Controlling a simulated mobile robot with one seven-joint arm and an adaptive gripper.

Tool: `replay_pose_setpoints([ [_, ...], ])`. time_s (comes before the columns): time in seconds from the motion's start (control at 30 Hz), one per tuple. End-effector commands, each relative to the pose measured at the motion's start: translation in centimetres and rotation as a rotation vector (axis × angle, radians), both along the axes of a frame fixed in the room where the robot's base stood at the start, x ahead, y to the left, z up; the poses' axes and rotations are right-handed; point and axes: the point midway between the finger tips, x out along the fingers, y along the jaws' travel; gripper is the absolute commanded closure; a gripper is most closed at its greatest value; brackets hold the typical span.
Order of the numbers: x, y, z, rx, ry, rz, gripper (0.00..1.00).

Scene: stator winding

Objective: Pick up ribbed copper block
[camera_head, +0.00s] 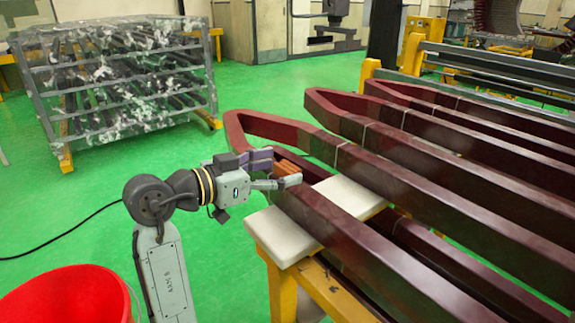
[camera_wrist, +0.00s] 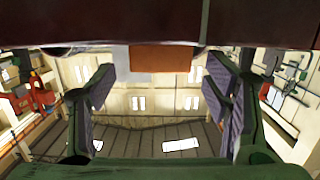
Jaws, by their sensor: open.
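The ribbed copper block (camera_head: 291,166) is a small orange-brown piece beside the dark maroon coil bar (camera_head: 345,215) in the head view. In the wrist view the block (camera_wrist: 160,58) shows as a flat orange patch below the dark bar (camera_wrist: 150,22). My gripper (camera_head: 278,170) is open, its two fingers pointing at the bar and the block. In the wrist view the gripper (camera_wrist: 161,82) has one finger on each side of the block, with gaps between. Part of the block is hidden by the fingers in the head view.
A pale pad (camera_head: 285,237) on a yellow stand (camera_head: 340,290) lies under the coil bars. Several more long maroon coils (camera_head: 450,160) extend to the right. A red bucket (camera_head: 65,297) is at the lower left, and a wrapped rack (camera_head: 120,80) stands behind on open green floor.

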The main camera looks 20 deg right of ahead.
Motion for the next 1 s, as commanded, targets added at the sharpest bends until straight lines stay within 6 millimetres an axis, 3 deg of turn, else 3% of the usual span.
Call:
replay_pose_setpoints([
  [0.3,0.27,-0.59,-0.15,-0.001,-0.001,0.001,0.30],
  [1.0,0.26,-0.55,-0.13,-0.001,-0.001,0.001,0.77],
])
